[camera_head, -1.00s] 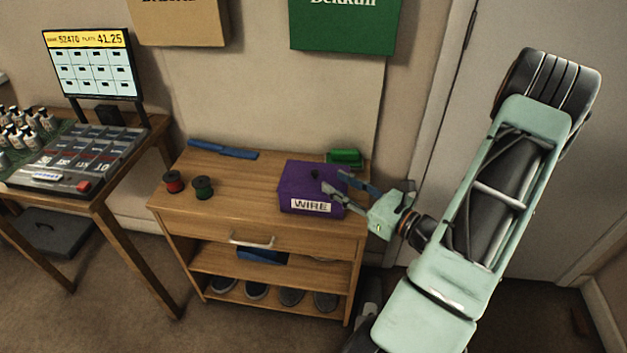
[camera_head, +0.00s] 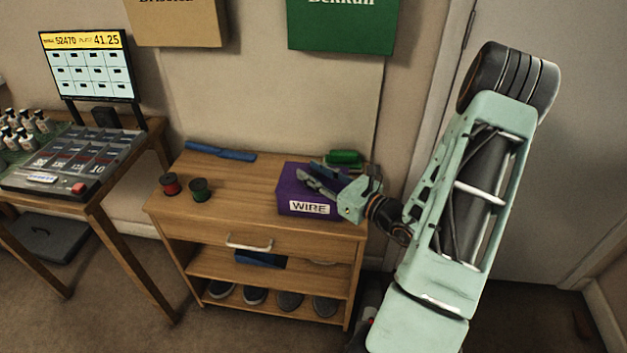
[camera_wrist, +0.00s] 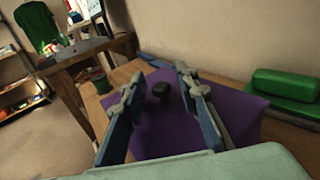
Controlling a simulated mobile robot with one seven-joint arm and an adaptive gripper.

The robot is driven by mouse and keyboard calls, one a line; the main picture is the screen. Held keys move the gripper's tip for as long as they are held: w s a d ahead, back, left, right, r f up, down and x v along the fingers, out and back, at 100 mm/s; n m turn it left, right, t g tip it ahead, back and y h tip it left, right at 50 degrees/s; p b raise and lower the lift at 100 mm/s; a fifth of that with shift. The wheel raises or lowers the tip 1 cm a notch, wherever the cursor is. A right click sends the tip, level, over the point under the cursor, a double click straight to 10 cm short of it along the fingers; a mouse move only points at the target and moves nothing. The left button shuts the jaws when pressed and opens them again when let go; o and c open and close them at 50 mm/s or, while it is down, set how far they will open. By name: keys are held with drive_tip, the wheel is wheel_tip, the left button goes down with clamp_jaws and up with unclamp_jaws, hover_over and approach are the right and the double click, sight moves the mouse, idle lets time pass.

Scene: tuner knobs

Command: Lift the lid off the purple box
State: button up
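The purple box (camera_head: 293,203) with a white "WIRE" label stands upright on the right part of the wooden cabinet top. Its lid (camera_wrist: 158,132) is on it and has a dark knob (camera_wrist: 160,91) in the middle, seen in the wrist view. My gripper (camera_head: 306,176) is over the box, coming in from the right. In the wrist view my gripper (camera_wrist: 158,80) is open, with one finger on each side of the knob and gaps between them. Whether the fingers touch the lid I cannot tell. In the head view my gripper hides the knob.
A green object (camera_head: 345,157) lies behind the box. Red (camera_head: 170,184) and green (camera_head: 199,189) spools stand on the left of the cabinet top (camera_head: 238,180). A blue object (camera_head: 220,151) lies at the back. A table with a register (camera_head: 75,170) stands farther left.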

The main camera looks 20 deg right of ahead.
sight(314, 172)
clamp_jaws()
drive_tip(key=shift+r, duration=0.6)
wheel_tip(314, 172, up, 3)
drive_tip(key=shift+f+p, duration=0.2)
drive_tip(key=shift+p, duration=0.5)
drive_tip(key=s+a+r+p, duration=0.3)
drive_tip(key=s+r+p, duration=0.6)
drive_tip(key=s+p, duration=0.2)
drive_tip(key=shift+s+a, duration=0.25)
drive_tip(key=shift+s, duration=1)
